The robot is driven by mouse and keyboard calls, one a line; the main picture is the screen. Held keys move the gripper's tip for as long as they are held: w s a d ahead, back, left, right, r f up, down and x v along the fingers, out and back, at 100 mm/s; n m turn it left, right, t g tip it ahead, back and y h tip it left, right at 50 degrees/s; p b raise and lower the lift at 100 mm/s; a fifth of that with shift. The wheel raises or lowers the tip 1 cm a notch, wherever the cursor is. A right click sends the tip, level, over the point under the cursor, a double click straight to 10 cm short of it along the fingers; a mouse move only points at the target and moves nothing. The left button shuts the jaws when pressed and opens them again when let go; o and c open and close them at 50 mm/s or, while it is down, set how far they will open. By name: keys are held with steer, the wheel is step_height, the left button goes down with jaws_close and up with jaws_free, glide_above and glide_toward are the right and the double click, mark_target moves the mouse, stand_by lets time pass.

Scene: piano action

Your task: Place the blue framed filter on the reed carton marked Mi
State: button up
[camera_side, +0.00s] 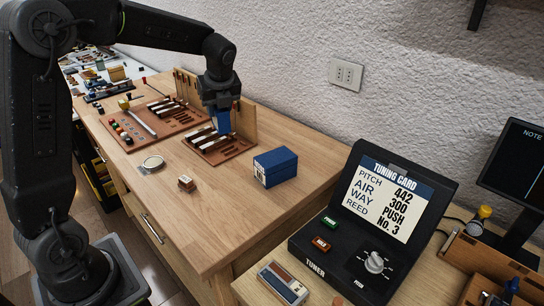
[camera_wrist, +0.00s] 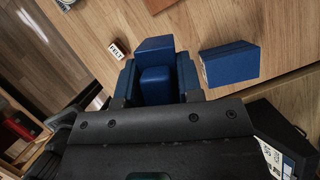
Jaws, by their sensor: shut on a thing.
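My gripper (camera_side: 221,125) points down above the brown tray with white strips, close to its surface; contact cannot be told. A blue carton (camera_side: 282,164) with a white label stands on the wooden bench, right of and nearer than my gripper. It also shows in the wrist view (camera_wrist: 232,64). Its label is unreadable; its top is bare.
A brown tray (camera_side: 231,150) lies below my gripper, with a wooden upright behind it. A small box (camera_wrist: 118,50) marked FELT and a round disc (camera_side: 153,163) lie on the bench (camera_side: 220,220). A black tuner (camera_side: 330,262) stands at right. The front bench is mostly clear.

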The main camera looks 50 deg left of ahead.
steer(key=w+r, duration=0.2)
steer(key=w, duration=0.2)
steer(key=m, duration=0.1)
glide_above(275, 155)
step_height(275, 155, down, 7)
steer(key=shift+f, duration=2.05)
steer(key=shift+f, duration=0.2)
steer(key=o, duration=0.9)
steer(key=shift+o, duration=0.2)
steer(key=v, duration=1.2)
steer(key=shift+s+r, duration=0.3)
